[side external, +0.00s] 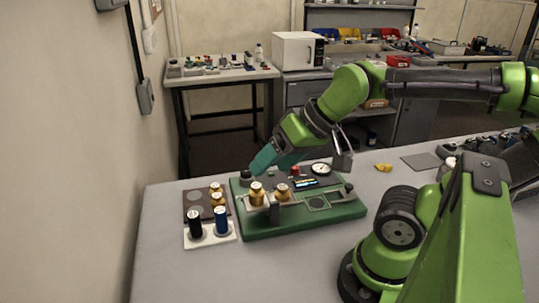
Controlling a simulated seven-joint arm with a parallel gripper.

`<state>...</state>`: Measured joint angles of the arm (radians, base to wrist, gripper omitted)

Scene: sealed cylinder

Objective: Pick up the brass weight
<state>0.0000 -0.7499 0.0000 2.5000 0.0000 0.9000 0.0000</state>
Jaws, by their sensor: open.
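Several brass weights show in the side view. One brass weight (257,195) stands upright on the green-based apparatus (300,224), near its left front. A second brass piece (282,193) stands just to its right on the same apparatus. Smaller brass pieces (217,198) stand on the brown tray to the left. My gripper (257,168), teal at its end, is tilted down to the left above the back left of the apparatus. It is open, with nothing visible in it. Its fingertips are small and their gap is hard to see. It appears apart from the brass pieces.
A white pad (211,238) holds a black cylinder (195,224) and a blue cylinder (221,221). The apparatus carries a dark knob (246,178), a red knob (295,171) and a round gauge (320,169). A yellow object (383,167) lies to the right. The table's front left is clear.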

